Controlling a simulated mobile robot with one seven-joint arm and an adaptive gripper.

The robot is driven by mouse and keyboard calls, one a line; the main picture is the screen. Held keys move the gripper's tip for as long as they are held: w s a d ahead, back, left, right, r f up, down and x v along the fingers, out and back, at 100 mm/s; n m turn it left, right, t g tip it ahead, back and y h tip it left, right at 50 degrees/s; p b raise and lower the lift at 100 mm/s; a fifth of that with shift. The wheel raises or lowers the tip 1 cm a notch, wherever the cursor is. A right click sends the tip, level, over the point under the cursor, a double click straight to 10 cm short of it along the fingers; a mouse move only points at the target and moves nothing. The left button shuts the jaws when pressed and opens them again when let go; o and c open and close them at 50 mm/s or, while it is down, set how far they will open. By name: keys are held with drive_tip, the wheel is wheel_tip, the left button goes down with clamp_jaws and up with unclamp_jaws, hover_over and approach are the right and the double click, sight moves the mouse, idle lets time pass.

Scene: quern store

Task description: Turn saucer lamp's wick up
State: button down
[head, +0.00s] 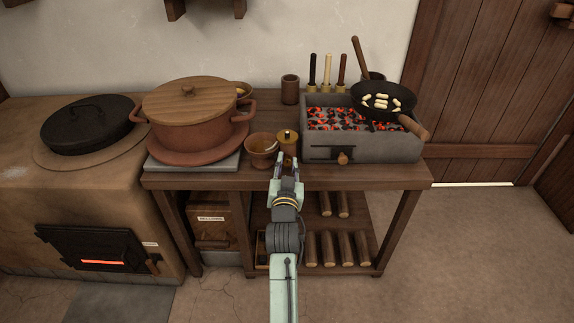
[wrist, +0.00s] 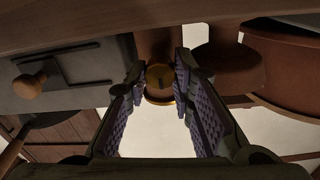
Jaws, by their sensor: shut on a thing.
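The saucer lamp appears to be the small brass-topped brown vessel (head: 287,137) on the table between a small bowl and the brazier. In the wrist view its brown body (wrist: 158,45) is partly hidden. A round brass wick knob (wrist: 160,77) with a dark mark shows between my fingertips. My gripper (head: 288,164) reaches the lamp's front from the near side. Its purple padded fingers (wrist: 158,85) are closed in around the knob and shut on it. The knob is hidden by my gripper in the head view.
The grey brazier (head: 360,149) with glowing coals stands close right, with a pan (head: 384,91) over it. The small bowl (head: 262,150) and large lidded pot (head: 189,116) stand left. The table's front edge (head: 350,178) runs below my gripper.

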drive_tip(key=shift+n, duration=0.3)
drive_tip(key=n, duration=0.5)
drive_tip(key=shift+n+p, duration=0.3)
drive_tip(key=shift+n, duration=0.1)
drive_tip(key=n, duration=0.3)
drive_tip(key=shift+n+p, duration=0.3)
drive_tip(key=shift+n, duration=0.1)
drive_tip(key=n, duration=0.3)
drive_tip(key=shift+n, duration=0.3)
drive_tip(key=n, duration=0.5)
drive_tip(key=shift+n+y+p, duration=0.3)
drive_tip(key=shift+p, duration=0.1)
drive_tip(key=n, duration=0.4)
drive_tip(key=shift+n+b, duration=0.3)
drive_tip(key=shift+n, duration=0.1)
drive_tip(key=c, duration=1.4)
unclamp_jaws()
